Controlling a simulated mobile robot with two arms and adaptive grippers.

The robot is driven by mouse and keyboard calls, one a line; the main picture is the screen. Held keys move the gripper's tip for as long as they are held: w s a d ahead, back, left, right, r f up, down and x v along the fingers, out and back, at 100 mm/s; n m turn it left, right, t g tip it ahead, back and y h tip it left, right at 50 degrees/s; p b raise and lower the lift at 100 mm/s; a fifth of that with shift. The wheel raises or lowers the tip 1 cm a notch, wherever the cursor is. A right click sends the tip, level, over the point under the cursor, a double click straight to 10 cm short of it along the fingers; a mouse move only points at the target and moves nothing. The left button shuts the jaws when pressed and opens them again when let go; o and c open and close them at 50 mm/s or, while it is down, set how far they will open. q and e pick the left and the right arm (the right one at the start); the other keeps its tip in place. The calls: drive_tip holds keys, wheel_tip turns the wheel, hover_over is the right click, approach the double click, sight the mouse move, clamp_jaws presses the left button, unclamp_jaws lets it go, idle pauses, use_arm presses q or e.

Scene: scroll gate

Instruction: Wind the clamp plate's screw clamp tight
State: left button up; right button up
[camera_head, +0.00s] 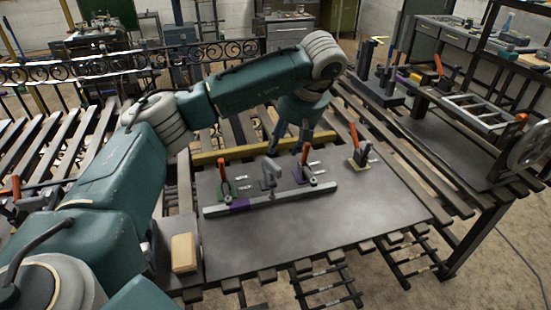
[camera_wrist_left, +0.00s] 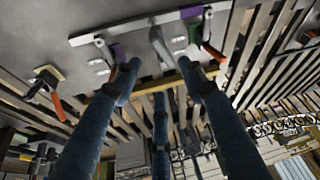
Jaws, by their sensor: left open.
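The dark clamp plate (camera_head: 340,215) lies on the slatted bench. A grey bar (camera_head: 290,195) with a purple section lies across it. The small grey screw clamp (camera_head: 268,174) stands at the bar's middle, between the green-based and purple-based toggle clamps. My left gripper (camera_head: 286,148) is open, its fingers pointing down just behind and above the screw clamp. In the left wrist view the grey screw clamp (camera_wrist_left: 160,46) shows between and beyond the two spread fingertips of the left gripper (camera_wrist_left: 158,68). I cannot tell whether either finger touches it. My right gripper is out of view.
Toggle clamps with orange handles stand close by: green-based (camera_head: 224,185), purple-based (camera_head: 305,168) and yellow-based (camera_head: 358,155). A yellow bar (camera_head: 235,153) runs along the plate's back edge. A tan block (camera_head: 184,253) sits at front left. The plate's front right is clear.

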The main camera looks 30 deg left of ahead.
sight(275, 163)
use_arm(q)
drive_tip(key=p+x, duration=0.3)
drive_tip(key=x, duration=0.6)
drive_tip(key=shift+a+f, duration=0.25)
drive_tip(key=shift+a, duration=0.05)
drive_tip(key=shift+w+a+f, duration=0.15)
drive_tip(key=shift+a+f, duration=0.05)
drive_tip(key=shift+f, duration=0.25)
drive_tip(key=shift+c, duration=0.5)
clamp_jaws()
